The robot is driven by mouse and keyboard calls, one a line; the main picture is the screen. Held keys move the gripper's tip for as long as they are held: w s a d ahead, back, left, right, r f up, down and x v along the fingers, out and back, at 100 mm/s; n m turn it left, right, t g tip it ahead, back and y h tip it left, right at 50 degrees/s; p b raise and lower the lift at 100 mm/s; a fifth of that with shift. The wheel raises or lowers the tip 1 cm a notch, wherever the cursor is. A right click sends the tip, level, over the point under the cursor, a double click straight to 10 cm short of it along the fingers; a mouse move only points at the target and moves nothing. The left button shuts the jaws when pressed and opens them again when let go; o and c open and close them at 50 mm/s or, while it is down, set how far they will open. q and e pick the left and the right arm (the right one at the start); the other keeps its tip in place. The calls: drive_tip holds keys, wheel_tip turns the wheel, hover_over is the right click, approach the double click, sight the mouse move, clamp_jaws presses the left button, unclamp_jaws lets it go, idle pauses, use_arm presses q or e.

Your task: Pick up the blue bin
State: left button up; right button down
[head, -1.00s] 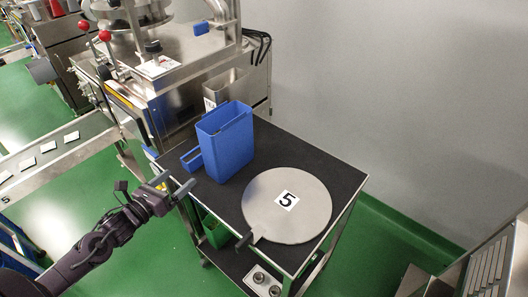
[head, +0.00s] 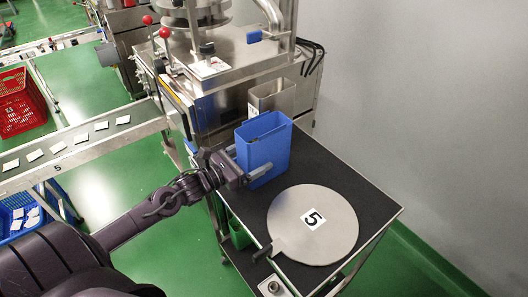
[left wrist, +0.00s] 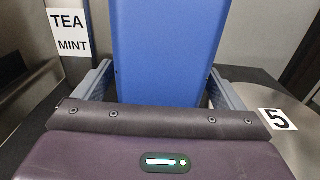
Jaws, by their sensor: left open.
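The blue bin (head: 264,142) stands upright and open-topped on the dark top of the cart (head: 326,170), close to the machine. My left gripper (head: 246,164) is at the bin's near left side, with its jaws open. In the left wrist view, the bin (left wrist: 166,50) fills the middle, between the two spread grey fingers of the left gripper (left wrist: 160,88). I cannot tell whether the fingers touch it. The bin's lower part is hidden behind the gripper body in that view. My right gripper is not in view.
A round metal plate marked 5 (head: 313,226) lies on the cart in front of the bin. The steel machine (head: 215,70) stands behind it, with a metal container (head: 273,97) close by. A conveyor with white packets (head: 80,138) runs left. A grey wall is at right.

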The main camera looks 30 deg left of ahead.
use_arm(q)
drive_tip(key=shift+x, duration=1.25)
drive_tip(key=shift+s, duration=0.1)
drive_tip(key=shift+c, duration=0.3)
drive_tip(key=c, duration=1.4)
drive_tip(key=shift+r, duration=0.1)
drive_tip(key=shift+c, duration=0.2)
